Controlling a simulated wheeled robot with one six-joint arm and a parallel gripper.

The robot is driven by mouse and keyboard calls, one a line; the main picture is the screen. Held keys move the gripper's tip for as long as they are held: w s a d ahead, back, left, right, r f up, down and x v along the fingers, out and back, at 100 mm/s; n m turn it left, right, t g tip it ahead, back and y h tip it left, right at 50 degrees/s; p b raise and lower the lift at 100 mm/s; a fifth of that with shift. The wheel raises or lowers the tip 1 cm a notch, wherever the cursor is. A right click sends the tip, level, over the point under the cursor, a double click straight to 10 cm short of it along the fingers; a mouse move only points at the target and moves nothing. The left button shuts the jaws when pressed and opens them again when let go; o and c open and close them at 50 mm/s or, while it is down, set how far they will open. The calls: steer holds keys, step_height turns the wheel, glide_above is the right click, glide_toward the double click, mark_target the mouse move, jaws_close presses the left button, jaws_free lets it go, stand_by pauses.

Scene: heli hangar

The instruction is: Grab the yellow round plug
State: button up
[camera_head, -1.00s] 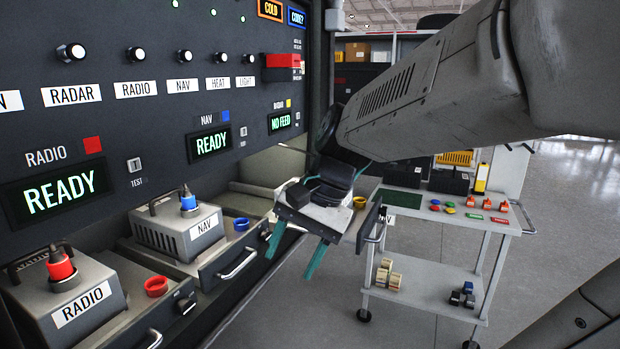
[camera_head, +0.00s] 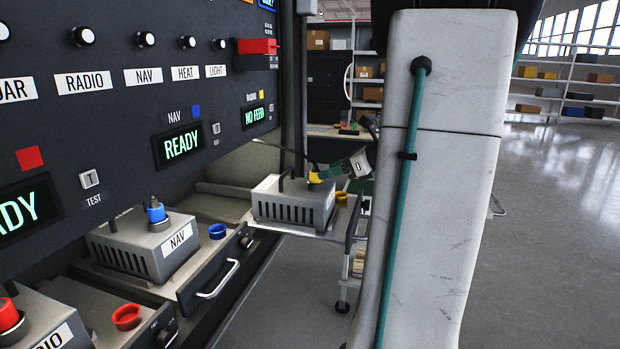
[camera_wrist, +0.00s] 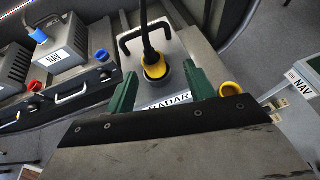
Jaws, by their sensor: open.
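A yellow round plug (camera_wrist: 154,70) with a black cable stands upright on the grey RADAR box; it also shows in the head view (camera_head: 315,178). A separate yellow round cap (camera_wrist: 231,88) sits beside the box, on the right in the wrist view, and shows in the head view (camera_head: 341,197). My gripper (camera_wrist: 163,88) is open, its green fingers apart on either side of the plug in the wrist view. Whether they touch it cannot be told. In the head view my arm hides part of the gripper.
The RADAR box (camera_wrist: 190,50) has a black handle near the plug. The NAV box (camera_head: 150,240) with a blue plug and the RADIO box (camera_head: 50,325) with a red plug stand to the left. The dark panel (camera_head: 90,130) rises behind. Open floor lies on the right.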

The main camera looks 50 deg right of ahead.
mark_target(316, 170)
steer(key=x, duration=0.2)
steer(key=a+x, duration=0.1)
steer(key=x, duration=0.2)
steer(key=shift+w+r, duration=0.1)
steer(key=c, duration=1.1)
steer(key=shift+o, duration=0.2)
steer(key=shift+r, duration=0.1)
